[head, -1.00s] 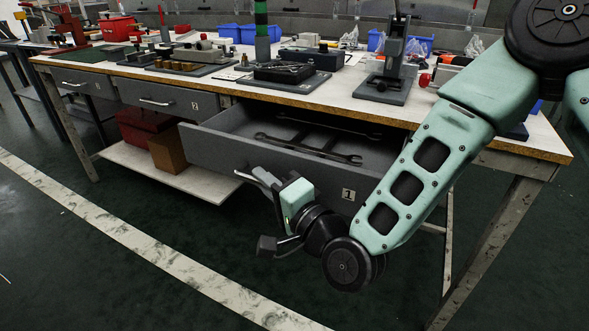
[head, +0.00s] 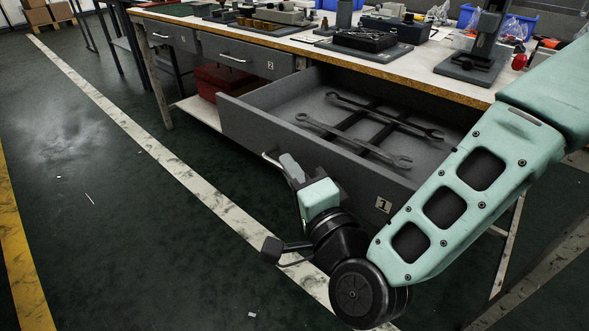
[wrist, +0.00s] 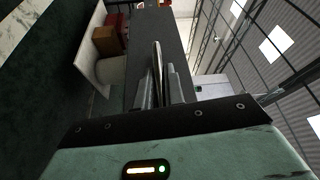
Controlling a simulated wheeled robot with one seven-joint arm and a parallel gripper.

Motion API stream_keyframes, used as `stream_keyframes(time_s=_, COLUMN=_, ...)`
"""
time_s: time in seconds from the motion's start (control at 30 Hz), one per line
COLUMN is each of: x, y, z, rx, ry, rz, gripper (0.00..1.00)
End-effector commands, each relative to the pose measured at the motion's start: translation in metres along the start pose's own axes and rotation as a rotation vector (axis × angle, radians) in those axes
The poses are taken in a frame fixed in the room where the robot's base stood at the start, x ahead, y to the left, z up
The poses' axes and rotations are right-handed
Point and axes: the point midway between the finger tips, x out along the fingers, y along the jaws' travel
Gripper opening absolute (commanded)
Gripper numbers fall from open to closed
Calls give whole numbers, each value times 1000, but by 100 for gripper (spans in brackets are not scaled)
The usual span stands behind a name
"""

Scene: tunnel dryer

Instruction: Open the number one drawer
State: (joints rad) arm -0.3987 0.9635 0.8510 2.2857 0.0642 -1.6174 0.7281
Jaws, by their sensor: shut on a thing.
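The number one drawer (head: 252,122) is a grey drawer pulled well out of the workbench, with a "1" label (head: 383,205) on the right of its front. Two large wrenches (head: 350,143) and dark bars lie inside it. My gripper (head: 285,165) is at the drawer front, shut on the drawer's metal handle. The handle (wrist: 157,68) shows between the fingers in the wrist view. Most of the handle is hidden by my gripper in the head view.
The number two drawer (head: 234,62) and another drawer to its left are shut. The bench top (head: 330,49) carries fixtures, tools and blue bins. A red box (head: 217,82) sits on the lower shelf.

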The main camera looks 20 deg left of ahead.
Motion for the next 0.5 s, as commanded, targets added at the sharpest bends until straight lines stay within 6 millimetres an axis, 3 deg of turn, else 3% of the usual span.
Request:
stream_keyframes(time_s=0.07, x=-1, y=2, z=0, rx=0, ry=1, rz=4, gripper=0)
stream_keyframes(time_s=0.1, x=-1, y=2, z=-1, rx=0, ry=1, rz=4, gripper=16)
stream_keyframes(time_s=0.17, x=0, y=2, z=-1, rx=0, ry=1, rz=3, gripper=33)
stream_keyframes(time_s=0.5, x=-3, y=0, z=0, rx=0, ry=0, rz=2, gripper=33)
